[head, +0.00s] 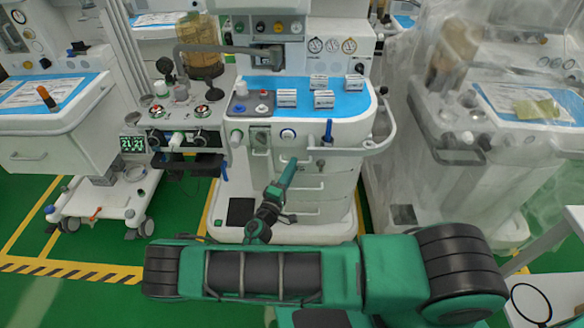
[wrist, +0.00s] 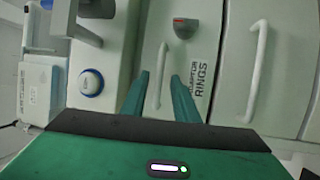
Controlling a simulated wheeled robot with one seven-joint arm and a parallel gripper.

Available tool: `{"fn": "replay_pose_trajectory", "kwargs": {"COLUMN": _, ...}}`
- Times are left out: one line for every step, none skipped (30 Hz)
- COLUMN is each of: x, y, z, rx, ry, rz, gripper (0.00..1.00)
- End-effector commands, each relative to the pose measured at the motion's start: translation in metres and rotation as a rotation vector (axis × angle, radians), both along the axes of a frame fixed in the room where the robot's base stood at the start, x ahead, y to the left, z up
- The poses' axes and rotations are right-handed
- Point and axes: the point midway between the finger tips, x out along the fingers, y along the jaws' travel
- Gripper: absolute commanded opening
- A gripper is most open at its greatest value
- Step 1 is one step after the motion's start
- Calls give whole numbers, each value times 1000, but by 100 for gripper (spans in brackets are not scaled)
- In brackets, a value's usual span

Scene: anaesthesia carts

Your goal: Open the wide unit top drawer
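The white central cart has a stack of drawers under its blue worktop. The top drawer (head: 317,168) is closed, its front partly behind my gripper (head: 291,163) in the head view. In the wrist view, which is turned sideways, my gripper (wrist: 160,76) shows two green fingers with a gap between them. The pale bar handle (wrist: 163,72) of the top drawer appears in that gap. I cannot tell whether the fingers touch it or how deep it sits between them. The drawer carries a label, partly legible as "RINGS" (wrist: 201,77).
A lower drawer handle (wrist: 256,70) shows beside it. A dark lock with a red mark (wrist: 185,27) and a blue-ringed knob (wrist: 91,82) are close by. A side rail (head: 350,151) juts from the worktop. Plastic-covered equipment (head: 465,185) stands close on the right.

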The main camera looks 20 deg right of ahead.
Motion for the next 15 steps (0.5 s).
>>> {"fn": "replay_pose_trajectory", "kwargs": {"x": 3, "y": -3, "z": 1, "rx": 0, "ry": 0, "rz": -2, "gripper": 28}}
{"fn": "replay_pose_trajectory", "kwargs": {"x": 4, "y": -4, "z": 1, "rx": 0, "ry": 0, "rz": -1, "gripper": 28}}
{"fn": "replay_pose_trajectory", "kwargs": {"x": 6, "y": -5, "z": 1, "rx": 1, "ry": 1, "rz": -1, "gripper": 28}}
{"fn": "replay_pose_trajectory", "kwargs": {"x": 7, "y": -6, "z": 1, "rx": 1, "ry": 1, "rz": 0, "gripper": 28}}
{"fn": "replay_pose_trajectory", "kwargs": {"x": 7, "y": -6, "z": 2, "rx": 1, "ry": 1, "rz": 0, "gripper": 28}}
{"fn": "replay_pose_trajectory", "kwargs": {"x": 8, "y": -7, "z": 2, "rx": 0, "ry": 1, "rz": 1, "gripper": 28}}
{"fn": "replay_pose_trajectory", "kwargs": {"x": 8, "y": -7, "z": 2, "rx": 0, "ry": 1, "rz": 1, "gripper": 28}}
{"fn": "replay_pose_trajectory", "kwargs": {"x": 8, "y": -7, "z": 2, "rx": 0, "ry": 1, "rz": 1, "gripper": 28}}
{"fn": "replay_pose_trajectory", "kwargs": {"x": 8, "y": -7, "z": 2, "rx": 0, "ry": 1, "rz": 1, "gripper": 28}}
{"fn": "replay_pose_trajectory", "kwargs": {"x": 8, "y": -7, "z": 2, "rx": 0, "ry": 1, "rz": 1, "gripper": 28}}
{"fn": "replay_pose_trajectory", "kwargs": {"x": 8, "y": -7, "z": 2, "rx": 0, "ry": 1, "rz": 1, "gripper": 28}}
{"fn": "replay_pose_trajectory", "kwargs": {"x": 8, "y": -7, "z": 2, "rx": 0, "ry": 1, "rz": 1, "gripper": 28}}
{"fn": "replay_pose_trajectory", "kwargs": {"x": 8, "y": -6, "z": 2, "rx": 0, "ry": 1, "rz": 1, "gripper": 28}}
{"fn": "replay_pose_trajectory", "kwargs": {"x": 8, "y": -6, "z": 2, "rx": 0, "ry": 1, "rz": 1, "gripper": 23}}
{"fn": "replay_pose_trajectory", "kwargs": {"x": 8, "y": -6, "z": 2, "rx": 0, "ry": 1, "rz": 1, "gripper": 13}}
